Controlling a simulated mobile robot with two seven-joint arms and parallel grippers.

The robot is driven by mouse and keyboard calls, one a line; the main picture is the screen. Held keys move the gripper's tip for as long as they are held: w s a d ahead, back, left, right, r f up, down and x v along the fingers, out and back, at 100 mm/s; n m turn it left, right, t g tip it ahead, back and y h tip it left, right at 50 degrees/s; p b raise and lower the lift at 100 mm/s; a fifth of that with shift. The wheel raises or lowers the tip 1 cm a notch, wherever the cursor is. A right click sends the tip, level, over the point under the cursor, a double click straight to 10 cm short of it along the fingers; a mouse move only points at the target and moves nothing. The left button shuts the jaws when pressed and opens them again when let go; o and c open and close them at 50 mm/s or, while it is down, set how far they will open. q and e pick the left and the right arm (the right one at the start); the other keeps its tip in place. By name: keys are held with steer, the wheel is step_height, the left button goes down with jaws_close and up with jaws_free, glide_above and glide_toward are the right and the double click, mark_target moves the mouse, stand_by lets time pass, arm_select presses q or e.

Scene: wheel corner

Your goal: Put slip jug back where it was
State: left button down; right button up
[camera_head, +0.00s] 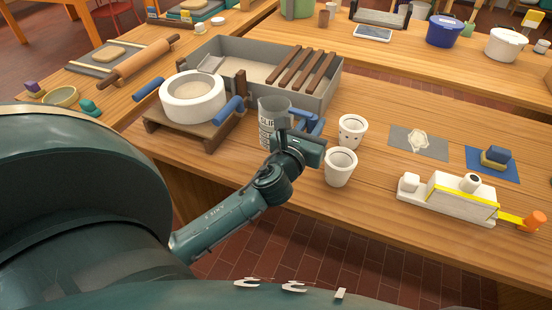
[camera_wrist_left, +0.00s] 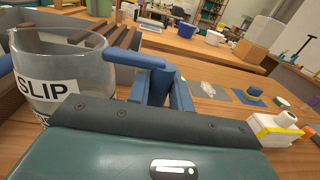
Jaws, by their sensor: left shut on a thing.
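The slip jug (camera_head: 268,126) is a grey see-through jug with a white SLIP label and stands near the middle of the table in the head view. It also shows large at the left of the left wrist view (camera_wrist_left: 62,68). My left gripper (camera_head: 304,124) is at the right side of the jug, shut on its blue handle (camera_wrist_left: 135,60). The jug looks about upright. Its base is partly hidden by my arm, so I cannot tell whether it touches the table. My right gripper is not in view.
Left of the jug is a white round mould (camera_head: 193,98) with blue handles on a wooden stand. Behind is a grey trough (camera_head: 225,55) with brown slats. Two white cups (camera_head: 341,167) (camera_head: 352,131) stand close at right. A white toy-like block (camera_head: 450,198) lies farther right.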

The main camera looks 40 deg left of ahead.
arm_select(q)
steer(key=w, duration=0.1)
steer(key=w+a, duration=0.1)
steer(key=w+a+y, duration=0.1)
steer(key=shift+a+f+b, duration=0.25)
steer(key=shift+b, duration=0.1)
steer(key=shift+n, duration=0.3)
step_height(320, 180, down, 9)
steer(key=b, duration=0.4)
steer(key=shift+a, duration=0.15)
steer(key=shift+w+f+b, duration=0.1)
steer(key=shift+f+b, duration=0.2)
steer(key=shift+f, duration=0.05)
steer(key=shift+r, duration=0.1)
steer(key=c, duration=1.3)
jaws_free()
steer(key=shift+f, duration=0.2)
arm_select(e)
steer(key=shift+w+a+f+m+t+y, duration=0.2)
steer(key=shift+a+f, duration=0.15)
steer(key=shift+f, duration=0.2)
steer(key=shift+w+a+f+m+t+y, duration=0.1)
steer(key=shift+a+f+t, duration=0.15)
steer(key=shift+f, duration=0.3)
arm_select(q)
steer(key=shift+o, duration=0.2)
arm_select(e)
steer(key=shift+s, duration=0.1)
